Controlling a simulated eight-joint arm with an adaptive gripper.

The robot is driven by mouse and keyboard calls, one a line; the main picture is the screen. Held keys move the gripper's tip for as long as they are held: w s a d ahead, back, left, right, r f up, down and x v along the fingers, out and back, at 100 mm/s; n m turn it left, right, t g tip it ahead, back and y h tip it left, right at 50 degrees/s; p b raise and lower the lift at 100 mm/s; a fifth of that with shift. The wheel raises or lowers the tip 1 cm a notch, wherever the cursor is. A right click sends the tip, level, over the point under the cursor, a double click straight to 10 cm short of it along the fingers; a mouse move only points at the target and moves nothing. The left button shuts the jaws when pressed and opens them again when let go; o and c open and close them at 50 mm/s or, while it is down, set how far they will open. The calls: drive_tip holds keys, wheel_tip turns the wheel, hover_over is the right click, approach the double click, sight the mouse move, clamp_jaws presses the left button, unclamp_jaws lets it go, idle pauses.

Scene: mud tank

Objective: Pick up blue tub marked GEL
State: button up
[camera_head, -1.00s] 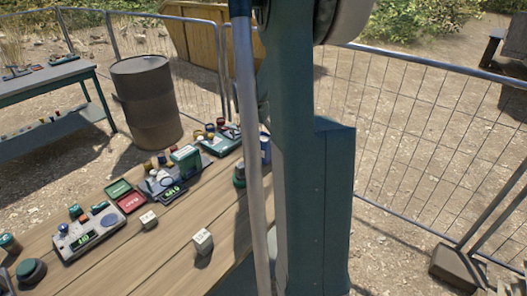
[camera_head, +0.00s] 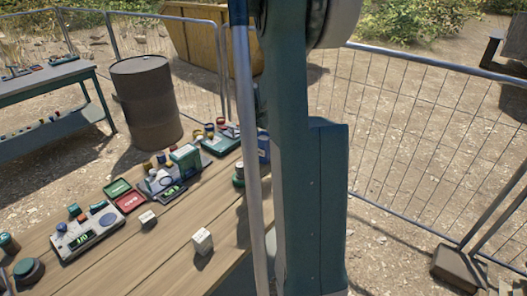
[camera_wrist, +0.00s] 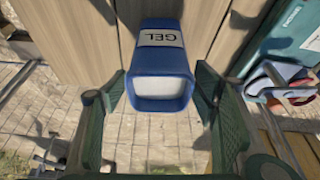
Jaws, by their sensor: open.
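The blue tub marked GEL (camera_wrist: 160,55) stands near the edge of the wooden table in the wrist view, its label and pale front opening or face toward me. My gripper (camera_wrist: 162,100) is open, with one green finger on each side of the tub's near end. A gap shows between the tub and each finger. In the head view part of a blue tub (camera_head: 263,148) shows at the table's far right edge, beside my arm. My gripper is hidden there behind my arm.
Close to the tub are a green tub (camera_head: 238,174) and a teal case (camera_head: 221,142) with small items. White cubes (camera_head: 203,241), digital meters (camera_head: 85,232) and red and green trays (camera_head: 130,201) lie on the wooden table (camera_head: 150,260). A barrel (camera_head: 147,105) and fence stand behind.

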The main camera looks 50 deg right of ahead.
drive_tip(key=shift+b+x, duration=0.4)
drive_tip(key=shift+x, duration=1.35)
drive_tip(key=c, duration=1.2)
drive_tip(key=shift+r+p, duration=1.15)
drive_tip(key=shift+r, duration=3.85)
